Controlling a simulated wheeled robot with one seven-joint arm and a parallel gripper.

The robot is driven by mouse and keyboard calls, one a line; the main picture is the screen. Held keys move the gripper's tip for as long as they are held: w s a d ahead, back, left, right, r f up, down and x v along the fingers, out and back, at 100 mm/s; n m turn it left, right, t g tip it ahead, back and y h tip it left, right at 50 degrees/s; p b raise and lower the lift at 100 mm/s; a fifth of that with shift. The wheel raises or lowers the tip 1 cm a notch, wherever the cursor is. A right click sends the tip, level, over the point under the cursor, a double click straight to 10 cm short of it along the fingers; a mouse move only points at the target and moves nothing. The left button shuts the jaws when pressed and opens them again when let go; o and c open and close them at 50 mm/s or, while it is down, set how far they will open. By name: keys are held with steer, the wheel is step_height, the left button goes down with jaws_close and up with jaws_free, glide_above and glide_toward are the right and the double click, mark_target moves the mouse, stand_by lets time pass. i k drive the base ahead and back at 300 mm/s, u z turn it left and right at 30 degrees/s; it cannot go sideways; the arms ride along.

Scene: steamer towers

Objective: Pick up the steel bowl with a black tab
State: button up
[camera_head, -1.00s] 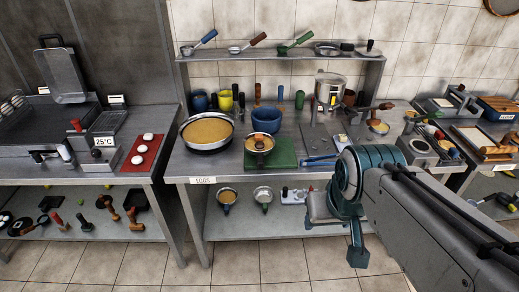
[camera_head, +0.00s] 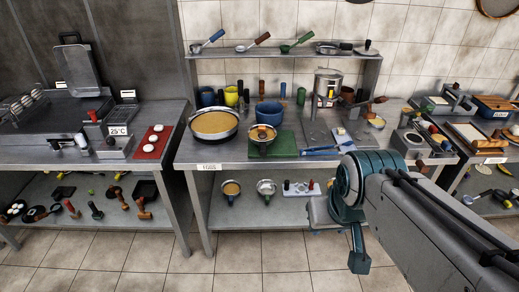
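A steel bowl (camera_head: 263,132) with brownish contents and a dark tab at its front sits on the green board on the middle table. The tab looks black, but it is small. My arm reaches in from the right, with its teal joint in front of the table's front edge. A grey part and a downward teal part show at the arm's end. I cannot make out two fingertips or whether my gripper is open. The arm's end is apart from the bowl, to its right and nearer to me.
A wide pan (camera_head: 214,123) and a blue pot (camera_head: 269,113) stand close to the bowl. A blue-handled tool (camera_head: 322,151) lies right of the green board (camera_head: 284,146). Two more small bowls, one blue-tabbed (camera_head: 231,189) and one green-tabbed (camera_head: 266,188), sit on the lower shelf. Floor before the table is clear.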

mark_target(252, 132)
steer(key=u, duration=1.1)
steer(key=i, duration=1.45)
steer(key=z, duration=1)
steer(key=i, duration=0.3)
steer(key=z, duration=0.2)
